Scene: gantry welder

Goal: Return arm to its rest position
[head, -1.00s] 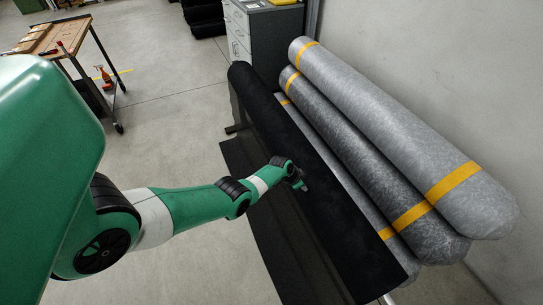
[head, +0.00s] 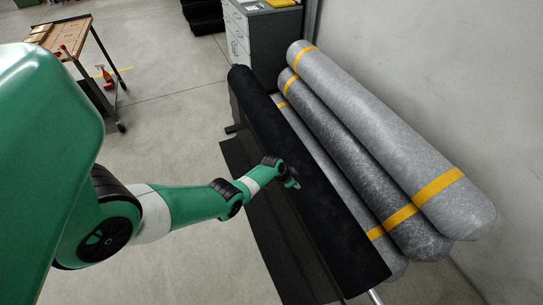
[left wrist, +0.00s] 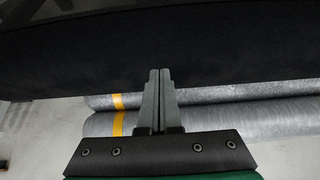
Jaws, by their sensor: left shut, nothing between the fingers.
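My left arm comes in from the left in the head view. Its left gripper (head: 293,183) is over the black sheet-covered roll (head: 312,200) and small in the picture. In the left wrist view the two fingers of the left gripper (left wrist: 160,75) are pressed together with nothing between them. The dark surface of the black roll (left wrist: 60,60) lies beyond the fingertips; whether they touch it I cannot tell. My right gripper shows in neither view.
Grey rolls with yellow bands (head: 385,140) are stacked beside the black roll, against the wall. A grey drawer cabinet (head: 262,40) stands at the back. The floor between is clear.

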